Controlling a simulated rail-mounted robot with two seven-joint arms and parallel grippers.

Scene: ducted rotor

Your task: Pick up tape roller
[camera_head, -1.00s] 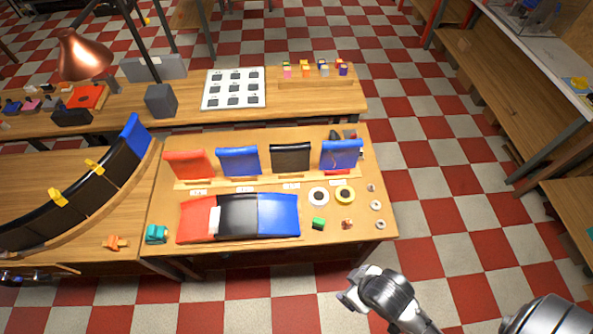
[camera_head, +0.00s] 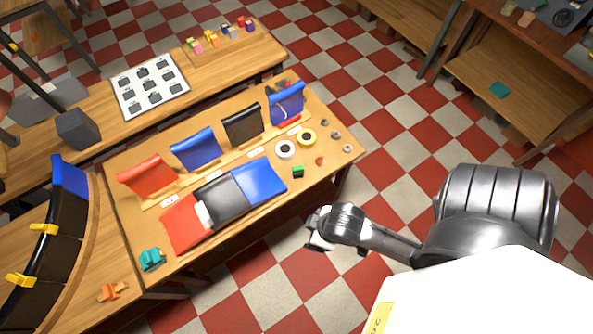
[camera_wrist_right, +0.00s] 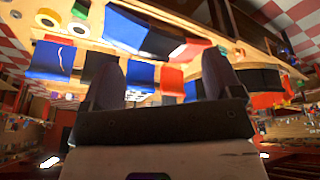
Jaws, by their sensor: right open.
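A white tape roll (camera_head: 286,149) and a yellow tape roll (camera_head: 306,138) lie on the right part of the wooden table (camera_head: 235,248). A small green block (camera_head: 298,172) and a small red-orange piece (camera_head: 320,161) are near them. I cannot tell which of these is the tape roller. In the right wrist view the yellow roll (camera_wrist_right: 48,19) and white roll (camera_wrist_right: 79,29) show at upper left, upside down. My right gripper (camera_head: 318,240) is off the table's front edge, apart from everything. Its two fingers (camera_wrist_right: 160,80) stand apart, empty. My left gripper is out of view.
Red, blue and black panels stand along the table; a joined red-black-blue set (camera_head: 223,203) lies in front of them. A teal tool (camera_head: 151,259) and an orange tool (camera_head: 112,292) lie at the left. Metal rings (camera_head: 337,136) lie near the right edge. Floor in front is clear.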

